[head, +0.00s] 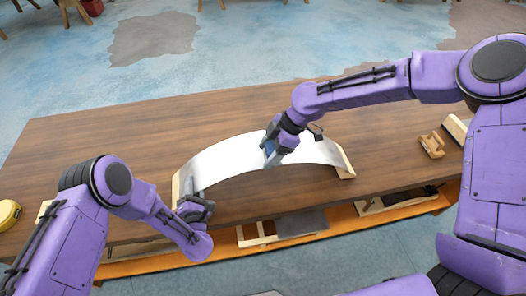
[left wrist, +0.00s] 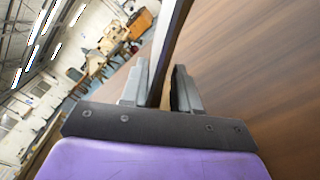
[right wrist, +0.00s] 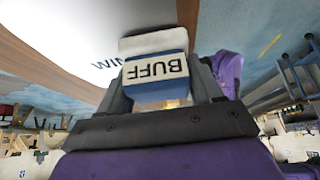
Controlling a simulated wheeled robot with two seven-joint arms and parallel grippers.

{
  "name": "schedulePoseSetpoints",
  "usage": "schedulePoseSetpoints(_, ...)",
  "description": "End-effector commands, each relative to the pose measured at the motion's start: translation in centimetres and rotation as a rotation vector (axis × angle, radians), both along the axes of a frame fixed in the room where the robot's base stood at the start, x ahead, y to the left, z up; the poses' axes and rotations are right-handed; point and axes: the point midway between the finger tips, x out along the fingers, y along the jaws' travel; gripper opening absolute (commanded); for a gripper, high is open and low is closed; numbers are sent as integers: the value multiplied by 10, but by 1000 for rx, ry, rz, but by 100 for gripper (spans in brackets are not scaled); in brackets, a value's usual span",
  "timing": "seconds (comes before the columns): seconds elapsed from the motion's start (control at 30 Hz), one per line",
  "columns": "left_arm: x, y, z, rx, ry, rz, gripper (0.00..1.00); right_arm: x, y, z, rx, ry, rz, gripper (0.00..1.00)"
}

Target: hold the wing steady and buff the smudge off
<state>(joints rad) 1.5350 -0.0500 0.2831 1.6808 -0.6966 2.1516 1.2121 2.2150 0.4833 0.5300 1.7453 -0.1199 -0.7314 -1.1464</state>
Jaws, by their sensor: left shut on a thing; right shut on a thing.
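The wing (head: 225,160) is a curved silver-white panel, arched over the table on wooden end supports. My left gripper (head: 193,207) is shut on its near left edge; in the left wrist view the wing (left wrist: 170,45) is a thin strip between the fingers. My right gripper (head: 279,143) is over the right half of the wing. It is shut on a blue and white block marked BUFF (right wrist: 155,68). The block is at the wing's surface; I cannot tell whether it touches. Part of the wing's lettering shows in the right wrist view. I see no smudge; the block and arm hide part of the surface.
The brown table (head: 110,125) is clear behind the wing. A small wooden piece (head: 432,146) lies at the right, and a yellow round object (head: 8,213) at the far left. An orange lower shelf (head: 330,226) holds wooden frames and a grey panel.

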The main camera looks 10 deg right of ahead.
Motion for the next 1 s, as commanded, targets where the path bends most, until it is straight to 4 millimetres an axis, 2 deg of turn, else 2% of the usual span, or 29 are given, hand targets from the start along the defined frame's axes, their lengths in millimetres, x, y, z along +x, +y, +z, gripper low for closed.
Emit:
schedulePoseSetpoints(0.5, 0, 0, 0, 0, 0, 2, 6, 1, -48, -6, 0, 2, -1, 37)
schedulePoseSetpoints(0.57, 0, 0, 0, 0, 0, 2, 6, 1, -47, -4, 0, 1, 0, 37)
schedulePoseSetpoints(0.7, 0, 0, 0, 1, 1, 1, 6, 1, -47, 26, -1, -3, -1, 37)
schedulePoseSetpoints(1.0, 0, 0, 0, 1, 1, 1, 6, 1, -46, 52, 0, -2, 0, 37)
